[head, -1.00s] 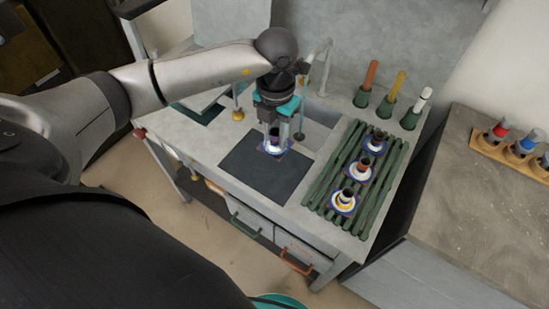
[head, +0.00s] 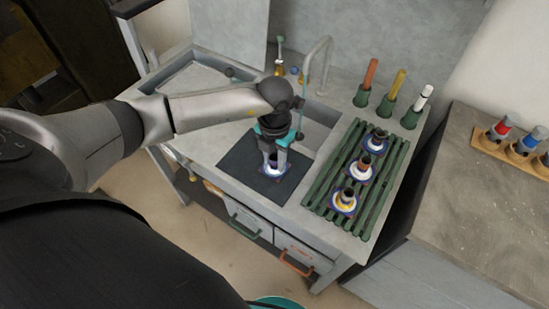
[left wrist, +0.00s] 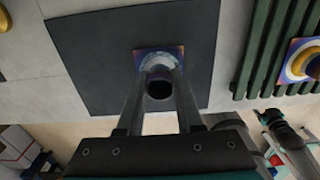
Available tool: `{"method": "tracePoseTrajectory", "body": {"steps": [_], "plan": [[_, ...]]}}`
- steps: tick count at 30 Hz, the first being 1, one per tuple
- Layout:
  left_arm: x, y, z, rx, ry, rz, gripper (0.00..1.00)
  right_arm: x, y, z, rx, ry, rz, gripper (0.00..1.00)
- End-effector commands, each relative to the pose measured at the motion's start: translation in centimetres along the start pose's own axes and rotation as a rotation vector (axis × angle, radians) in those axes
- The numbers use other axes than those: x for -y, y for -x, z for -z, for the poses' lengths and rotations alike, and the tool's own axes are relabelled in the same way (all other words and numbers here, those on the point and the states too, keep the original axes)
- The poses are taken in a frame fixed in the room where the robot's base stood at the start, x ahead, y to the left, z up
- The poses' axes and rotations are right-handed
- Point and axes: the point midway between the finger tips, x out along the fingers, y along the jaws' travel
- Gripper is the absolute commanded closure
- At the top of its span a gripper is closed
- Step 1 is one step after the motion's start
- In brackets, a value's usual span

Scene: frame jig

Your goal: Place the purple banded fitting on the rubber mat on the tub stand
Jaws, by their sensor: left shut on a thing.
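My left gripper (head: 274,161) is shut on the purple banded fitting (head: 273,173), a dark tube with a pale, purple-blue collar on a square base. It holds it upright over the dark rubber mat (head: 238,162) on the grey tub stand (head: 213,137). In the left wrist view the fitting (left wrist: 157,60) sits between the two fingers, with the mat (left wrist: 95,60) around its base. I cannot tell whether the base touches the mat.
A green slatted rack (head: 380,197) right of the mat bears several similar fittings with collars. A curved tap (head: 326,62) and green-based coloured rods (head: 390,95) stand behind. A side table (head: 470,200) holds a wooden block of bottles (head: 500,145). The mat's left part is clear.

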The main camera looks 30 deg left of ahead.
Motion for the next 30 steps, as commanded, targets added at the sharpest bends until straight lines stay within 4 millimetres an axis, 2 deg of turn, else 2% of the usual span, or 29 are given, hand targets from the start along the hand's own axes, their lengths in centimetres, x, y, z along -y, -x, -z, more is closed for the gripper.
{"method": "tracePoseTrajectory", "body": {"steps": [2, 3, 10, 20, 23, 30], "plan": [[0.0, -0.3, 0.0, 0.001, 0.0, 0.0, 1.0, 0.0, -0.3, 0.0, 0.0, 0.0, 0.0, 0.38], [0.0, -0.3, 0.0, 0.0, 0.0, 0.0, 0.62, 0.0, -0.2, 0.0, 0.0, 0.0, 0.0, 0.38], [0.0, -0.2, 0.0, 0.0, 0.0, 0.0, 0.36, 0.0, -0.2, 0.0, 0.0, 0.0, 0.0, 0.38], [0.0, 0.1, 0.0, 0.0, 0.001, 0.0, 0.35, 0.0, 0.1, 0.0, 0.0, 0.0, 0.0, 0.38], [-0.1, 1.3, -0.1, 0.003, 0.0, 0.0, 0.35, 0.0, 0.3, 0.0, 0.0, 0.0, 0.0, 0.38], [-0.1, 6.5, -0.1, 0.006, -0.001, -0.001, 0.35, 0.0, 1.1, 0.1, 0.0, 0.0, 0.0, 0.38]]}}
